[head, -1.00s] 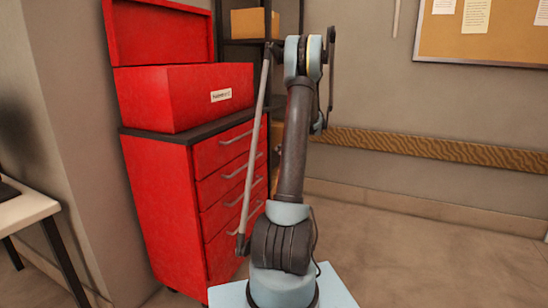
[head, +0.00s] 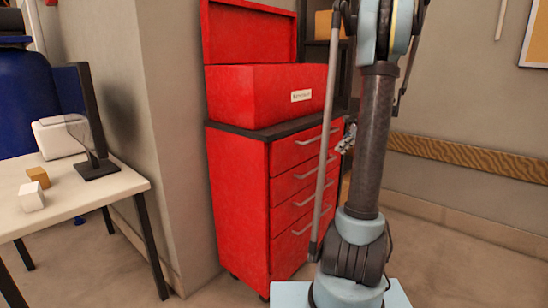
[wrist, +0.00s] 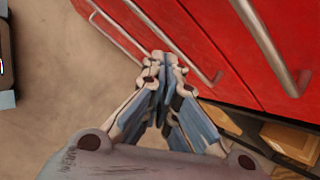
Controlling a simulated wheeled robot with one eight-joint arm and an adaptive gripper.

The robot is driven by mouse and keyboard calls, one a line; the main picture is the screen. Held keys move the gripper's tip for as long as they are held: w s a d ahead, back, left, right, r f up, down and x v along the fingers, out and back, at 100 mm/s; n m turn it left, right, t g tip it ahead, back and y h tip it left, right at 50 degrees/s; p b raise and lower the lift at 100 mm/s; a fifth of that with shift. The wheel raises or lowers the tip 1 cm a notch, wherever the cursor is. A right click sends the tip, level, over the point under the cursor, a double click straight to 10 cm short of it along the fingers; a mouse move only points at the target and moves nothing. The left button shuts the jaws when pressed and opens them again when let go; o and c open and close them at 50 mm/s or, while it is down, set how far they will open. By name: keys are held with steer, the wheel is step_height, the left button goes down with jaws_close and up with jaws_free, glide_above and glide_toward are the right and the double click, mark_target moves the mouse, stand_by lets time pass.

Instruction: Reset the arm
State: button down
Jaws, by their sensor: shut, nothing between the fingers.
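My gripper (wrist: 165,62) is shut and empty in the wrist view, its fingers together in front of the red drawers and the floor. In the head view a small part of my gripper (head: 347,138) shows just left of my upright arm link, in front of the cabinet's right edge. My arm (head: 372,145) stands upright at the right of the head view, and its top is cut off by the picture edge.
A red drawer cabinet (head: 238,195) with metal handles stands left of my arm, with an open red toolbox (head: 265,95) on top. A white table (head: 75,195) holds a monitor (head: 90,125) and small blocks at left. Cardboard boxes (wrist: 290,140) sit on a shelf.

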steer(key=s+a+n+g+h, duration=0.1)
steer(key=s+a+n, duration=0.45)
steer(key=s, duration=0.55)
steer(key=s+a+n+g+h, duration=0.15)
steer(key=s+a+n, duration=0.4)
steer(key=s, duration=0.65)
steer(key=s+f+n+h, duration=0.1)
steer(key=s+f+n, duration=0.3)
steer(key=s, duration=0.5)
steer(key=s+f+n+h, duration=0.2)
steer(key=s+f+n, duration=0.3)
steer(key=s, duration=0.5)
steer(key=shift+a+f+t, duration=0.35)
steer(key=shift+a+f, duration=0.05)
steer(key=shift+f, duration=0.3)
